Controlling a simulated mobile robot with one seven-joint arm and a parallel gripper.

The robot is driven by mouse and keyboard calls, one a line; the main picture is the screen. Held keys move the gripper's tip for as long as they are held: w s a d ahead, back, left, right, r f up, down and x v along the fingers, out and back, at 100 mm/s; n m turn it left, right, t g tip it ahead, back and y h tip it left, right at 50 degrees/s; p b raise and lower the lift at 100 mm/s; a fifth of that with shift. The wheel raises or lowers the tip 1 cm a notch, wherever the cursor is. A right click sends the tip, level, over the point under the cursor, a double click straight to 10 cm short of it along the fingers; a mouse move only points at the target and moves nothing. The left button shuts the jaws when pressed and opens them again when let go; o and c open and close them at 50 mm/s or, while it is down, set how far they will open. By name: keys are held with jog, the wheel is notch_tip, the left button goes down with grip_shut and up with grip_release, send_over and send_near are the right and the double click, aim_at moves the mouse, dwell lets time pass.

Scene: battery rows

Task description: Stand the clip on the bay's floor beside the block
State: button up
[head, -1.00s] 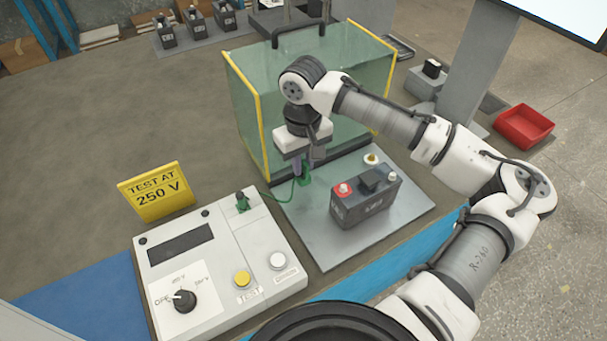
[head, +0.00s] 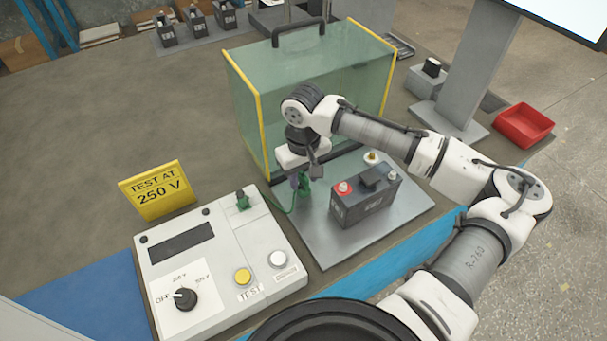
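The green clip (head: 303,194) is upright at my gripper's fingertips, at the left part of the bay's grey metal floor (head: 325,247). My gripper (head: 302,182) points down and appears shut on it. Whether the clip's foot touches the floor is hard to tell. A green wire (head: 279,208) runs from the clip to a green plug (head: 243,202) on the tester. The block (head: 366,204), dark grey with a red terminal and a pale one on top, stands upright on the floor to the right of the clip, with a gap between them.
A clear screen with yellow edges (head: 249,110) stands behind the floor plate. The white tester (head: 215,262) with knob and buttons is at the left, with a yellow "TEST AT 250 V" sign (head: 157,191) behind it. A red bin (head: 524,126) is at the far right.

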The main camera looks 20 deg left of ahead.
aim_at(303, 174)
jog(key=shift+r, duration=0.1)
notch_tip(303, 174, up, 12)
jog(key=shift+r+b, duration=0.1)
jog(key=shift+b, duration=0.45)
jog(key=shift+a, duration=0.1)
dwell(0.6)
